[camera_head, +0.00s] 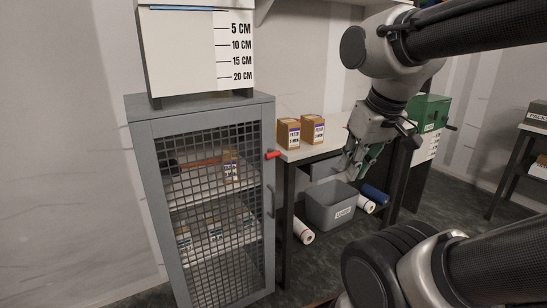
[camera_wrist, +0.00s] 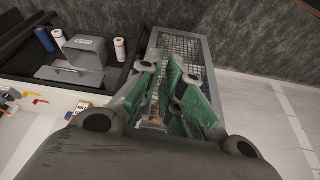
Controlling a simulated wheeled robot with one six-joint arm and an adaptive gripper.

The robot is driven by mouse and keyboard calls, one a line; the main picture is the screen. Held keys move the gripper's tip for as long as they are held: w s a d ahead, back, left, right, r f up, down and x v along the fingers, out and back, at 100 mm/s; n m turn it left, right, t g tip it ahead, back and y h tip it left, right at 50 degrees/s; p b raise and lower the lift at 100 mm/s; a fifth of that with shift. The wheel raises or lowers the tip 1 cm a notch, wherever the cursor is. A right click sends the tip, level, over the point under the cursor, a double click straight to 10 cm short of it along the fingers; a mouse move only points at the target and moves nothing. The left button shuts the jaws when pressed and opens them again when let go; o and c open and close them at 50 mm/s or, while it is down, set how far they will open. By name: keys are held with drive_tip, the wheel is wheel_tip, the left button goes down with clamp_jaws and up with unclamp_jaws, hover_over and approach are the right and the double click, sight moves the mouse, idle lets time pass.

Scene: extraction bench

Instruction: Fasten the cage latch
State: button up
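The grey cage (camera_head: 200,108) stands left of centre in the head view, its mesh door (camera_head: 205,250) flush with the frame as far as I can tell. A red latch handle (camera_head: 272,154) sticks out sideways at the upper right edge of the door. Whether it is fastened I cannot tell. My gripper (camera_head: 358,162) hangs to the right of the latch, in front of the bench and apart from the cage. Its green-padded fingers are apart and empty in the wrist view (camera_wrist: 170,90). The cage (camera_wrist: 208,52) shows beyond the fingers there.
A bench (camera_head: 300,153) right of the cage carries two boxes (camera_head: 289,134) (camera_head: 313,130). A grey bin (camera_head: 330,208), white rolls (camera_head: 303,231) and a blue roll (camera_head: 375,193) lie below. A green box (camera_head: 428,110) stands further right. A scale-marked panel (camera_head: 190,50) stands on the cage.

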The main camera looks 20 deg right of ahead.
drive_tip(key=o, duration=1.3)
drive_tip(key=f+g, duration=0.1)
drive_tip(key=f, duration=0.1)
drive_tip(key=w+d+f+g, duration=0.1)
drive_tip(key=f, duration=0.2)
drive_tip(key=f+g, duration=0.2)
drive_tip(key=shift+w+d+f+m, duration=0.15)
drive_tip(key=shift+w+f+m, duration=0.15)
drive_tip(key=shift+f, duration=0.05)
drive_tip(key=n+t+y, duration=0.2)
drive_tip(key=t+y, duration=0.1)
drive_tip(key=t, duration=1.5)
approach(274, 156)
drive_tip(key=w, duration=0.6)
drive_tip(key=w+a, duration=0.1)
drive_tip(key=w, duration=0.3)
drive_tip(key=shift+a+r, duration=0.25)
drive_tip(key=shift+w, duration=0.5)
